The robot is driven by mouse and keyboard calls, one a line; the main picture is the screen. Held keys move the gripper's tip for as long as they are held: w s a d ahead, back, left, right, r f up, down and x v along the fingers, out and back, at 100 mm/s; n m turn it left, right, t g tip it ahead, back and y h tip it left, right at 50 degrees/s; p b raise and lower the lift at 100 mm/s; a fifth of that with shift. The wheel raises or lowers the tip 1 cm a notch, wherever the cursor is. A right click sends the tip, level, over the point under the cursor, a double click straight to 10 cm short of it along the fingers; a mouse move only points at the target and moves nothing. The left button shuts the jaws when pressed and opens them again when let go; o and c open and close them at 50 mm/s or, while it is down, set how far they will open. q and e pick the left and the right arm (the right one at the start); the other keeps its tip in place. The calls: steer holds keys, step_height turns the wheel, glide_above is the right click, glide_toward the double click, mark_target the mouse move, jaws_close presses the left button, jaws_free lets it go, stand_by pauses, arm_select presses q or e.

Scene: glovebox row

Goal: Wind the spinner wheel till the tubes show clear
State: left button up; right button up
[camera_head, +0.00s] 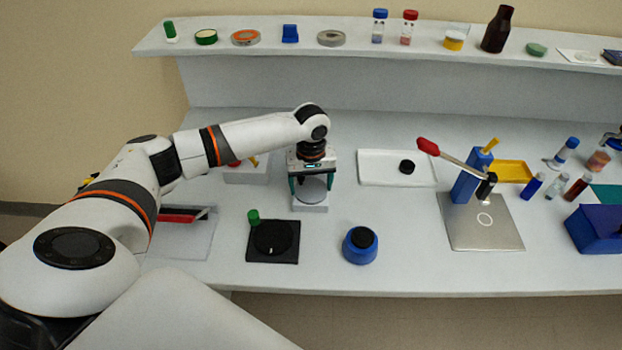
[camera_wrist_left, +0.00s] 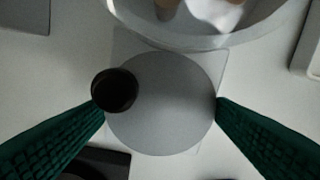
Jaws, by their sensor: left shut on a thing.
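The spinner wheel (camera_wrist_left: 165,128) is a flat grey disc with a black knob (camera_wrist_left: 115,90) near its left rim in the left wrist view. In the head view the wheel (camera_head: 312,193) sits upright-facing on a small white block. My left gripper (camera_head: 311,184) reaches down over it, its green fingers on either side, shut on the wheel's rim. In the left wrist view the left fingertip is close to the knob. A rounded see-through housing (camera_wrist_left: 200,42) lies beyond the wheel, with pale and reddish shapes inside; I cannot tell the tubes' state. My right gripper is out of view.
A black plate (camera_head: 286,254) with a dial and green knob and a blue jar (camera_head: 358,256) stand in front. A white tray (camera_head: 370,170) and a blue stand (camera_head: 464,188) with a red-tipped lever are to the right. A shelf (camera_head: 345,52) runs behind.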

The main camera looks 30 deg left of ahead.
arm_select(q)
steer(key=m+p, duration=0.1)
steer(key=p, duration=0.1)
steer(key=m+p, duration=0.2)
steer(key=shift+r, duration=0.3)
steer(key=shift+m+p, duration=0.65)
steer(key=shift+m, duration=0.45)
steer(key=m+p, duration=0.1)
steer(key=m, duration=0.2)
steer(key=shift+f+p, duration=0.15)
steer(key=shift+p, duration=0.25)
steer(key=shift+m+p, duration=0.45)
steer(key=shift+m, duration=0.85)
steer(key=shift+f, duration=0.1)
steer(key=shift+w, duration=0.1)
steer(key=o, duration=1)
